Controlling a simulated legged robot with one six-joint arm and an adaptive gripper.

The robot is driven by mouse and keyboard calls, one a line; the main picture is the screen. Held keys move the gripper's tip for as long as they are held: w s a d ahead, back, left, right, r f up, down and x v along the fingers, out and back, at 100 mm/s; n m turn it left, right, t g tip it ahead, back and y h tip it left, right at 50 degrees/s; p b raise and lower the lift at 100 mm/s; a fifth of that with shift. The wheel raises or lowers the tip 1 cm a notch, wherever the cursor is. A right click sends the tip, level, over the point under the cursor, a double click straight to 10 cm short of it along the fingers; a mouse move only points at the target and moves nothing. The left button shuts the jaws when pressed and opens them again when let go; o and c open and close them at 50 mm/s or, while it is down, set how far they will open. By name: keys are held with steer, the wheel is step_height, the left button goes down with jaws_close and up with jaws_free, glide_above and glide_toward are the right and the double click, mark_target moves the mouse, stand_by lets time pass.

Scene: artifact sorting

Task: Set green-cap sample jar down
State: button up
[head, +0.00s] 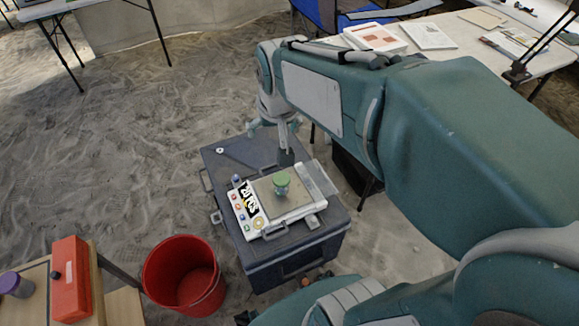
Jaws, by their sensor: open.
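The green-cap sample jar (281,185) stands upright on the flat plate of a white device (285,213) with coloured buttons and a black-and-white display. The device sits on top of a dark grey case (226,176). My gripper (273,142) is open, above and behind the jar, near the far edge of the case. It is apart from the jar and holds nothing that I can see. Part of the gripper is hidden behind my arm.
A red bucket (184,276) stands on the sand left of the case. A wooden stand with a red box (71,279) and a purple-lidded jar (16,285) is at the lower left. A white table (457,57) with books and a blue chair are behind. Open sand lies left.

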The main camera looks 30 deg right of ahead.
steer(key=s+a+r+n+t, duration=0.1)
steer(key=s+a+n, duration=0.1)
steer(key=s, duration=1)
steer(key=shift+s+r+n+t, duration=0.15)
steer(key=shift+r+n+t, duration=0.15)
steer(key=shift+r, duration=0.1)
